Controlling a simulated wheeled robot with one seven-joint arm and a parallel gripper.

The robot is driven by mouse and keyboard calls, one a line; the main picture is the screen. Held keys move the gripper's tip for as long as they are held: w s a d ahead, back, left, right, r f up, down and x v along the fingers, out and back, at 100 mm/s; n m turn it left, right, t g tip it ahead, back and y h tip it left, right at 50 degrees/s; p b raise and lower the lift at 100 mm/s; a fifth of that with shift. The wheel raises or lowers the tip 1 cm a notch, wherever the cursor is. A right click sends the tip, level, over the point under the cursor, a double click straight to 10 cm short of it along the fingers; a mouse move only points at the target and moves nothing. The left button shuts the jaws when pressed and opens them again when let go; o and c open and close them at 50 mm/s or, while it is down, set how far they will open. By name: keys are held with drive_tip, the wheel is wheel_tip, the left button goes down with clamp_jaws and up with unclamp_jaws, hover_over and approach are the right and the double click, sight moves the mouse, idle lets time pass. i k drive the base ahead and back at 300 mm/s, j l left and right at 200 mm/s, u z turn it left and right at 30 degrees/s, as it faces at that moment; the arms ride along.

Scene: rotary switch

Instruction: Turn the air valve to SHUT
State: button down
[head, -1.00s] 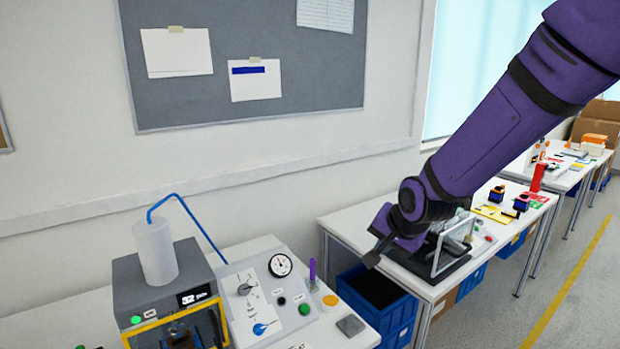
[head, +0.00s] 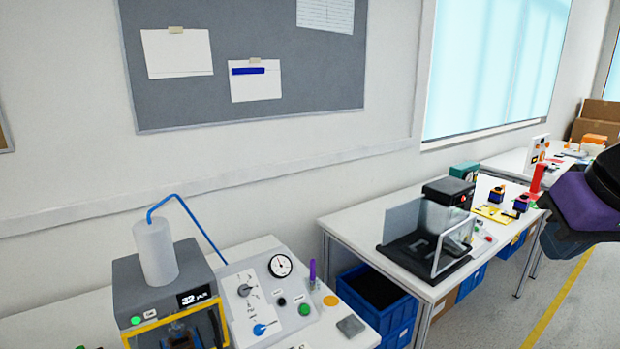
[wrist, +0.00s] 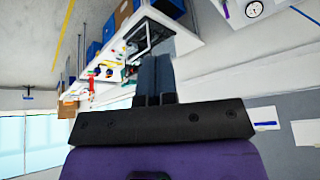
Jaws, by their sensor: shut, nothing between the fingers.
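A sloped white control panel (head: 236,300) stands on the near bench in the head view. It carries a grey rotary knob (head: 244,290) and a blue rotary knob (head: 261,329) below it, each with small markings around it. I cannot read the markings or tell which knob is the air valve. A round pressure gauge (head: 280,266) sits at the panel's top; it also shows in the wrist view (wrist: 254,9). My gripper (wrist: 156,58) is shut and empty in the wrist view, well away from the panel. In the head view only part of my purple arm shows at the right edge.
A grey machine (head: 150,290) with a white cylinder and blue hose stands left of the panel. A purple upright object (head: 312,272) and a green button (head: 304,309) are at the panel's right. A second bench (head: 350,232) holds a black device (head: 425,247). Air above the panel is clear.

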sight(258, 329)
drive_tip(key=u, duration=1)
